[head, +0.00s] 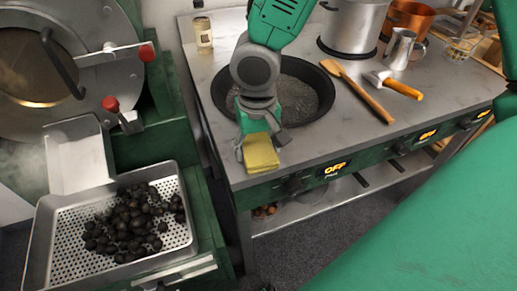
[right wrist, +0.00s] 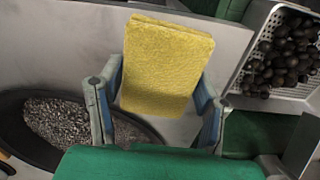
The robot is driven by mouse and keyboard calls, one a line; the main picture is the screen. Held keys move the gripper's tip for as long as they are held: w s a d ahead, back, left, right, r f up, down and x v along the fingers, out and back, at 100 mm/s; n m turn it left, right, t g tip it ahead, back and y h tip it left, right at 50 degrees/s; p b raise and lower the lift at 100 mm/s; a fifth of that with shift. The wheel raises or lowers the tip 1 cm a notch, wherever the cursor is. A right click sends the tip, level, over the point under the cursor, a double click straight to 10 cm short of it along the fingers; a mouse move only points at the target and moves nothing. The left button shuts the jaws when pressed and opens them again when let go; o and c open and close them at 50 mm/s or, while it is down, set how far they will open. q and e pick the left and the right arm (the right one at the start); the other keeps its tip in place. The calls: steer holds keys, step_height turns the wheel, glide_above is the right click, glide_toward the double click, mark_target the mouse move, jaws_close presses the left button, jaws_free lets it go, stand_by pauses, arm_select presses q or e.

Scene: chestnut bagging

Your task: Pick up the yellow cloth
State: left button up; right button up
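The yellow cloth (head: 261,153) is a folded, layered pad near the front left corner of the grey worktop. In the right wrist view the cloth (right wrist: 165,65) lies between the two fingers of my right gripper (right wrist: 158,95). These fingers are spread wide, one beside each side edge of the cloth, very close to it. I cannot tell whether they touch it. In the head view my right gripper (head: 259,143) is over the cloth, and hides its back part. My left gripper is not in view.
A dark round pan (head: 318,98) is set in the worktop right behind the cloth. A wooden spatula (head: 358,90) and a hammer-like tool (head: 392,84) lie to its right. A perforated metal tray (head: 60,243) with dark chestnuts stands lower left. A jar (head: 203,34) stands at the back left.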

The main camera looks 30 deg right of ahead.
mark_target(262, 144)
steer(key=shift+a, duration=0.25)
steer(key=shift+d+r, duration=0.1)
steer(key=shift+d, duration=0.3)
steer(key=r, duration=0.2)
steer(key=d+r+p, duration=0.1)
steer(key=r, duration=0.1)
steer(key=shift+w+d, duration=0.1)
steer(key=r, duration=0.2)
steer(key=a+r+p, duration=0.1)
steer(key=r, duration=0.2)
steer(key=shift+a+r, duration=0.35)
steer(key=shift+r, duration=0.05)
steer(key=shift+o, duration=0.3)
steer(key=shift+d+f, duration=0.1)
steer(key=shift+d, duration=0.6)
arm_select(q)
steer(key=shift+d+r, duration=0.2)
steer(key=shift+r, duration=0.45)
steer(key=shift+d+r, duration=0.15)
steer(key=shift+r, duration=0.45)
arm_select(e)
steer(key=shift+f, duration=0.1)
